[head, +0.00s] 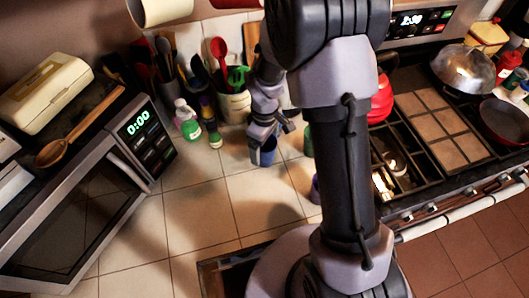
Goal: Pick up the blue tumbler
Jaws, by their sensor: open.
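The blue tumbler (264,154) stands upright on the tiled counter, near the middle of the head view. My gripper (268,136) is right at the tumbler's rim, pointing down, with its jaws open. One finger overlaps the rim in the picture; I cannot tell whether it is inside, outside or touching. The gripper hides part of the tumbler's top.
A utensil pot (235,107) stands behind the tumbler, bottles (187,121) to its left. A purple item (315,190) and a green item (308,143) are partly hidden by my arm. A microwave (85,200) is left, a stove (445,130) right. The front-left counter is clear.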

